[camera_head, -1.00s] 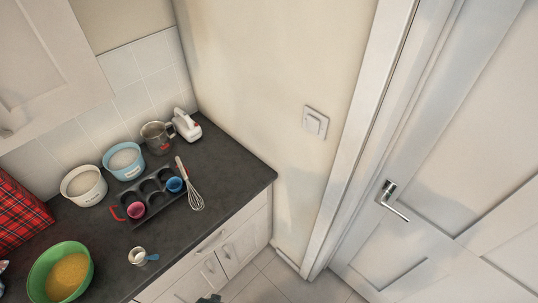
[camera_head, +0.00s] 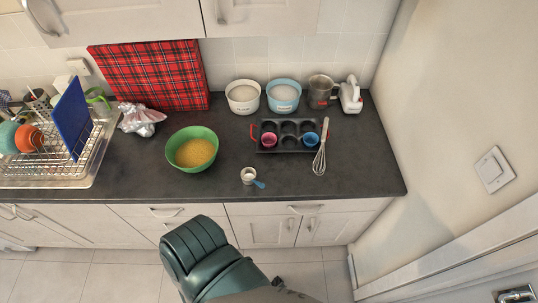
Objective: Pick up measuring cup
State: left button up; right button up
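A small white measuring cup (camera_head: 248,176) with a short blue handle (camera_head: 260,184) stands near the front of the dark counter (camera_head: 330,188). It is just right of and in front of a green bowl (camera_head: 193,165) that holds something yellow and grainy. The space around the cup is clear on the front side. I see no fingers of my left or right gripper in the head view, and nothing is touching the cup.
Behind the cup lies a muffin tray (camera_head: 290,149) with a pink and a blue cup in it. A whisk (camera_head: 320,158) lies at its right. Two canisters, a metal jug (camera_head: 320,92) and a white mixer (camera_head: 351,95) stand at the back. A dish rack (camera_head: 60,165) fills the left.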

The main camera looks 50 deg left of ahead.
aim_at(248, 174)
jog(key=u, duration=1.8)
